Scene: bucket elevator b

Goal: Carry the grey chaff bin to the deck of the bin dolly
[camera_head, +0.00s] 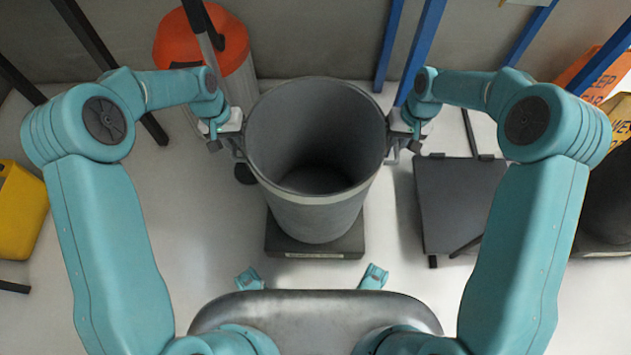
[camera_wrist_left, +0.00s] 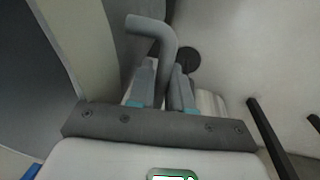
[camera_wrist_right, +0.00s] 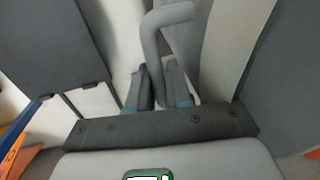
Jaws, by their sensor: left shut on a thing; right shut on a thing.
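The grey chaff bin (camera_head: 340,205) is upright and open at the top in the middle of the head view, and it looks empty. My left gripper (camera_head: 228,130) is shut on the bin's left handle, a bent grey bar (camera_wrist_left: 155,28) in the left wrist view. My right gripper (camera_head: 400,132) is shut on the right handle, a similar bent bar (camera_wrist_right: 168,16) in the right wrist view. A dark block with a pale label (camera_head: 290,248) is under the bin; I cannot tell whether they touch. A dark flat platform (camera_head: 460,195) lies right of the bin; I cannot tell whether it is the dolly deck.
An orange-topped container (camera_head: 205,45) stands behind left. Blue posts (camera_head: 415,50) rise behind the bin. Pale floor (camera_head: 165,245) is clear left of the block.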

